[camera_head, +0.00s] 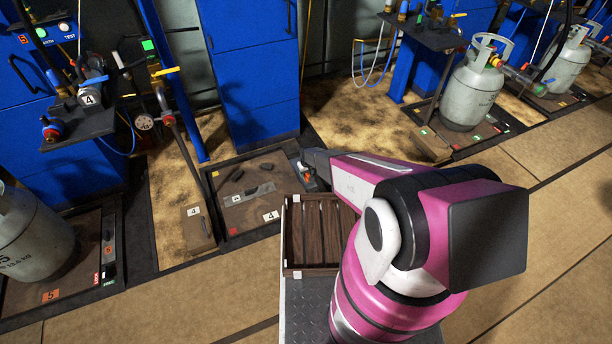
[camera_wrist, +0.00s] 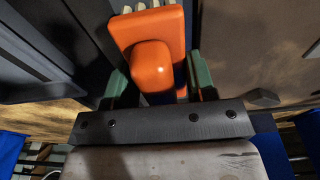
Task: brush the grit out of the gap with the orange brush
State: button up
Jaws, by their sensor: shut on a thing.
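The orange brush (camera_wrist: 152,60) is between the two green fingertips of my gripper (camera_wrist: 158,82) in the wrist view. My gripper is shut on it. The brush's pale bristles (camera_wrist: 150,5) point away from the gripper, at the top edge of that view. In the head view my gripper (camera_head: 307,176) is at the right edge of the scale marked 4 (camera_head: 245,212), mostly hidden by my arm. Dark lumps (camera_head: 238,175) lie on that scale's plate. A dark gap (camera_head: 211,205) runs along the plate's edge; grit in it is too small to make out.
A dark wooden slatted crate (camera_head: 315,232) stands just in front of the scale, beside my arm. Grey gas cylinders stand on the scales at left (camera_head: 32,240) and right (camera_head: 470,90). A blue cabinet (camera_head: 250,70) rises behind. A flat grey piece (camera_head: 250,194) lies on the plate.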

jog(key=shift+r, duration=2.8)
